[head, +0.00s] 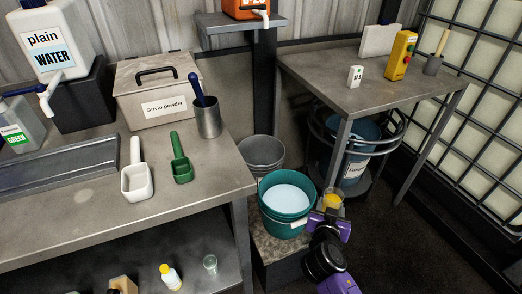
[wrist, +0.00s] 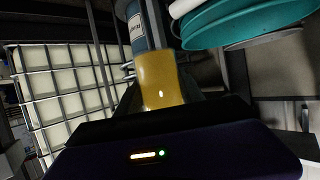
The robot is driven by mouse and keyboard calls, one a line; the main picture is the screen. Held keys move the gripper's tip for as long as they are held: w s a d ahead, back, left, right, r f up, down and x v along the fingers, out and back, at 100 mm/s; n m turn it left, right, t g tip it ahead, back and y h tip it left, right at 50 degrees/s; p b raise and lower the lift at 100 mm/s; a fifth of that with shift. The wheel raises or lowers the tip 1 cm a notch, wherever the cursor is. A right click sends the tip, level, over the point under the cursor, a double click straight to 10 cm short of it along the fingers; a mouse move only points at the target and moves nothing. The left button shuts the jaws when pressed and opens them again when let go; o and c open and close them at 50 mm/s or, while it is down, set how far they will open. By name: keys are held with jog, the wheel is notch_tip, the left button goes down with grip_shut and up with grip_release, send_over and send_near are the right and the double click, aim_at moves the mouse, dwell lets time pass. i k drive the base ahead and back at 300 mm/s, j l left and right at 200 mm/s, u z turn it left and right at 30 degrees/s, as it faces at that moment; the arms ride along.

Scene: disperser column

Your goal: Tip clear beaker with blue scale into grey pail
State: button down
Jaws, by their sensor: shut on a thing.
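My gripper (head: 329,214) is shut on a clear beaker (head: 333,200) holding yellow-orange liquid. The beaker looks roughly upright, just right of the teal pail. It also shows in the wrist view (wrist: 157,80), where the liquid fills most of what is visible; I cannot make out its scale. The grey pail (head: 262,152) stands behind the teal pail, partly hidden by it, and is apart from my gripper. Its inside looks empty from here, but its bottom is hidden.
The teal pail (head: 286,203) with pale liquid stands between my gripper and the grey pail; its rim shows close by in the wrist view (wrist: 250,24). A blue drum (head: 352,165) sits under the right table (head: 340,92). The left bench (head: 85,221) edge borders the gap.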

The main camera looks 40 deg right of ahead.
aim_at(263, 154)
jog(key=i+l, duration=0.3)
jog(key=i, duration=0.15)
jog(key=i+l, duration=0.25)
jog(key=i, duration=0.2)
